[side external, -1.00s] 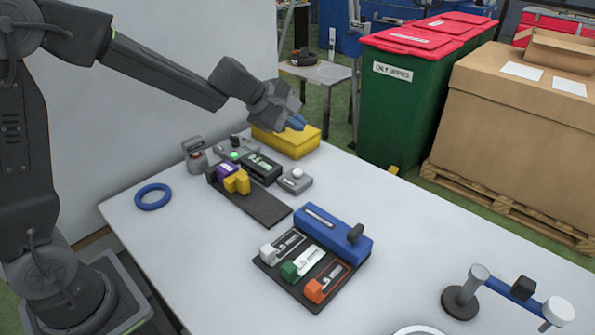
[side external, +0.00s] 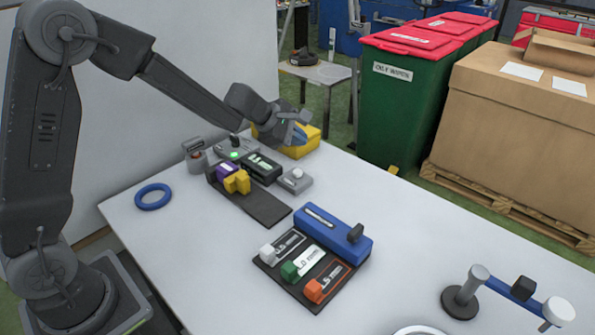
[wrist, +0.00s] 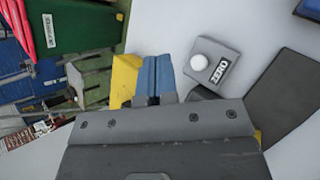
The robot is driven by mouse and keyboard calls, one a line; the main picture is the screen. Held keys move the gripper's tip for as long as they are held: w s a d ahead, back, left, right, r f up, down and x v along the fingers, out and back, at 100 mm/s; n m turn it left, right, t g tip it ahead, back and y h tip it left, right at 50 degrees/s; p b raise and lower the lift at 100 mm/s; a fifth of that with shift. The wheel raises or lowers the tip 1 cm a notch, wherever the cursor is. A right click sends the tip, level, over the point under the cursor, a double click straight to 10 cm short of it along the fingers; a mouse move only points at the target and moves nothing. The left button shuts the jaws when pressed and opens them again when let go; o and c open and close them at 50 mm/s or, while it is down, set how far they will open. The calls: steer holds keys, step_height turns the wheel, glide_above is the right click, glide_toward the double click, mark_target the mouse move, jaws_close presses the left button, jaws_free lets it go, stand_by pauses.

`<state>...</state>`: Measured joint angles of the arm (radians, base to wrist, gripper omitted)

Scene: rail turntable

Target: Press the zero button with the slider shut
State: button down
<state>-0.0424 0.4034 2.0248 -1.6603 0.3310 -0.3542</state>
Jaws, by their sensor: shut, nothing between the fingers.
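The zero button is a white round cap on a small grey box (side external: 294,184). In the wrist view the grey box (wrist: 226,57) carries the label ZERO, and its white cap (wrist: 199,62) is unpressed as far as I can tell. A dark rail (side external: 262,209) carries a purple block (side external: 226,171) and a yellow block (side external: 238,183), which sit against each other at its far left end. I cannot tell which part is the slider. My gripper (side external: 299,137) is shut and empty, above and behind the button box. Its blue fingers (wrist: 157,76) meet, left of the button in the wrist view.
A yellow box (side external: 302,150) stands just behind and below my fingers. A black display box (side external: 265,173) sits beside the button box. A blue ring (side external: 152,197) lies left.

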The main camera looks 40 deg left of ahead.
mark_target(297, 172)
steer(key=shift+f, duration=3.1)
steer(key=shift+f, duration=0.4)
steer(key=shift+f, duration=0.55)
stand_by(0.4)
steer(key=shift+r, duration=0.95)
steer(key=shift+r, duration=2.55)
